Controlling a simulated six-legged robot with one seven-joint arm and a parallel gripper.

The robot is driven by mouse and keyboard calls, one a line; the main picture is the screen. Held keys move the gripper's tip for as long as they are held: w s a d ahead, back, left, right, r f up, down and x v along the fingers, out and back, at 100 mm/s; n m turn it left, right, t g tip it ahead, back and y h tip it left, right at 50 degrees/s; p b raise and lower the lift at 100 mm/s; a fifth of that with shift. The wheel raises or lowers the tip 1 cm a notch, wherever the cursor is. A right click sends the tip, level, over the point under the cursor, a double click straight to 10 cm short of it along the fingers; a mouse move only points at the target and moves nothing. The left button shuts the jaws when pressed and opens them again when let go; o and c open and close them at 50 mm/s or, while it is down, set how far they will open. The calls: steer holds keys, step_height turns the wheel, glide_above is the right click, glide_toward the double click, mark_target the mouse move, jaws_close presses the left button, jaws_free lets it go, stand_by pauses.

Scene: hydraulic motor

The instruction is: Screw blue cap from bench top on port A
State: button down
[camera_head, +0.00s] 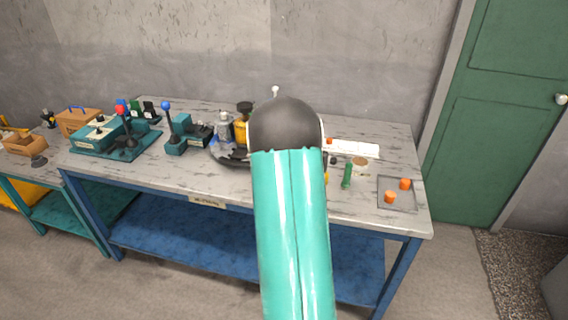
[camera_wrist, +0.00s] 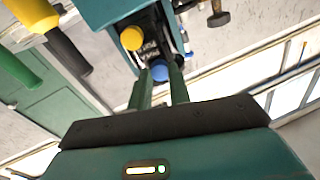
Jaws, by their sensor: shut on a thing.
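In the wrist view my gripper (camera_wrist: 161,76) has its two green fingers closed around a small blue cap (camera_wrist: 160,72). Just beyond the fingertips is a teal block (camera_wrist: 108,10) with a dark plate (camera_wrist: 150,42) bearing pale lettering too small to read. A round yellow cap (camera_wrist: 131,38) is on the block, up and left of the blue one. The blue cap overlaps the block's face; I cannot tell whether it touches a port, and port A is not clearly visible. In the head view my arm hides my gripper and the caps.
In the head view a marbled bench (camera_head: 225,185) carries teal lever units (camera_head: 115,138) at left. A green cylinder (camera_head: 347,176) and a tray (camera_head: 411,206) with orange caps (camera_head: 390,197) are at right. Yellow and green handles (camera_wrist: 35,14) appear at the wrist view's upper left.

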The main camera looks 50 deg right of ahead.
steer(key=c, duration=1.5)
jaws_free()
steer(key=n, duration=1)
steer(key=shift+c, duration=0.5)
jaws_close()
